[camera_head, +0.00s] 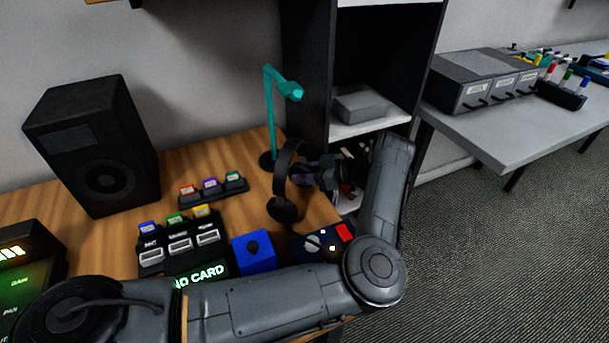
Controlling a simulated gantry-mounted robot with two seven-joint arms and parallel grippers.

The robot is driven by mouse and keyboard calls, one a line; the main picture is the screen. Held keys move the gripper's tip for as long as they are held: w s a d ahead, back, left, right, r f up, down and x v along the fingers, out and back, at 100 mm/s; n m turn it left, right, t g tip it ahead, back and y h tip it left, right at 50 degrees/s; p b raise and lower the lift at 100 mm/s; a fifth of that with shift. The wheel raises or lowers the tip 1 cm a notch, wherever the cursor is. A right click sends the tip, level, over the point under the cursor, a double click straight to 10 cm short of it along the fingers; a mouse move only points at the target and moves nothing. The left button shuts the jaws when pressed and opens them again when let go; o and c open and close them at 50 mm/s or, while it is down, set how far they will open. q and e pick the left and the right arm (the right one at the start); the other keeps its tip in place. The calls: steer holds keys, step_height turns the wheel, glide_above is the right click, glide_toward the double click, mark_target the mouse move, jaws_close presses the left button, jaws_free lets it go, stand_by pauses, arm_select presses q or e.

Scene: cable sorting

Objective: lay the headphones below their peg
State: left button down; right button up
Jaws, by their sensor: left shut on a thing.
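The black headphones (279,178) hang in front of the teal stand, with one ear cup (284,209) low and the band curving up. The peg (288,88) is the short teal arm at the top of the stand, above the headphones. My left gripper (308,172) reaches in from the right side of the headphones and is shut on them. The fingertips are dark against the headphones and partly hidden. Whether the ear cup touches the wooden desk (222,215) is unclear. My right gripper is not in view.
A black speaker (95,145) stands at the left. Coloured card blocks (210,187), a card reader (180,250), a blue block (254,252) and a dark button box (325,242) crowd the desk. A dark shelf (365,128) stands behind my gripper.

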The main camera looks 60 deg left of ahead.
arm_select(q)
steer(key=shift+w+f, duration=0.1)
steer(key=shift+f, duration=0.05)
steer(key=c, duration=0.7)
jaws_free()
steer(key=shift+r, duration=0.3)
steer(key=shift+p+v, duration=1.35)
steer(key=shift+v, duration=4.55)
